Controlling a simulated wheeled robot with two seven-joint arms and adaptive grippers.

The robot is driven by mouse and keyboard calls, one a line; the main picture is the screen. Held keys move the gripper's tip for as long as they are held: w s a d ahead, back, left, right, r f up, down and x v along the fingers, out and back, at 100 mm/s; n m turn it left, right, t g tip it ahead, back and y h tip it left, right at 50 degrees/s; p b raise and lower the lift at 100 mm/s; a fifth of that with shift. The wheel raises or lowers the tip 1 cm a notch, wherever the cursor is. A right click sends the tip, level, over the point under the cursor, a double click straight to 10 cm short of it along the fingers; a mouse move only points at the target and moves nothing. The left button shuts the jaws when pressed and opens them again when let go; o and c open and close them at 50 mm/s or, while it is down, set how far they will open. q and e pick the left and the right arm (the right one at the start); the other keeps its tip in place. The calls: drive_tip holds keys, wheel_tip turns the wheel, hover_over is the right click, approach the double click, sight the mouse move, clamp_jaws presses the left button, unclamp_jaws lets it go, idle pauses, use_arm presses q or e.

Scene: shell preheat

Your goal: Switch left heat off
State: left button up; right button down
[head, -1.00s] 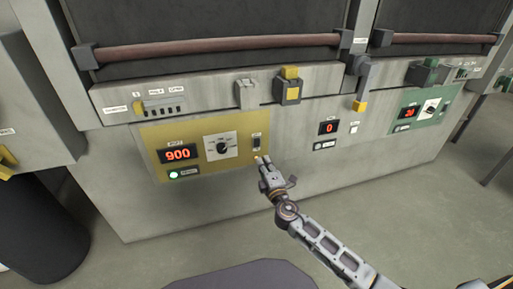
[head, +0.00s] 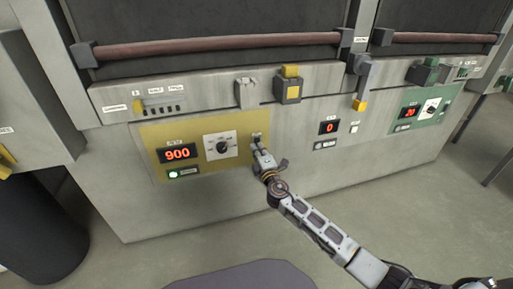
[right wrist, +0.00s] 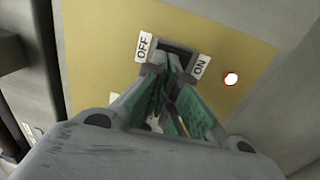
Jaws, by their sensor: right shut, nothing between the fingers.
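The yellow-gold left panel (head: 155,150) carries a 900 display (head: 178,153), a black dial (head: 222,147) and a rocker switch (head: 257,135) at its right edge. In the right wrist view the dark switch (right wrist: 180,50) sits between an OFF label (right wrist: 144,46) and an ON label (right wrist: 201,64). My right gripper (head: 257,147) is shut and empty, with its fingertips at the switch, covering part of it. I cannot tell whether they touch it or which side is pressed. A round lamp (right wrist: 231,78) near ON glows. My left gripper is not in view.
A green lamp (head: 173,174) glows below the 900 display. A middle display (head: 329,128) reads 0. A green panel (head: 440,97) with its own red display is at the right. A yellow-capped lever (head: 361,88) hangs between the panels.

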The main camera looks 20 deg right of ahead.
drive_tip(key=shift+w+r, duration=0.1)
drive_tip(key=shift+w, duration=0.6)
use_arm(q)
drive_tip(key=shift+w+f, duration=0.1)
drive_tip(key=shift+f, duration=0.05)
use_arm(e)
drive_tip(key=shift+w, duration=0.1)
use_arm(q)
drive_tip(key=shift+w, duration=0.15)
use_arm(e)
drive_tip(key=shift+w+r+p, duration=0.15)
drive_tip(key=shift+w+p, duration=0.05)
drive_tip(key=shift+p, duration=0.8)
drive_tip(key=shift+g+p, duration=0.3)
drive_tip(key=shift+p, duration=0.1)
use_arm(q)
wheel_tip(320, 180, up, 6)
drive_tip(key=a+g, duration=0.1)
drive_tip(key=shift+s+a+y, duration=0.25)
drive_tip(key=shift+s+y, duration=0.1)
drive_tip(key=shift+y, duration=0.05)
use_arm(e)
drive_tip(key=shift+w, duration=0.1)
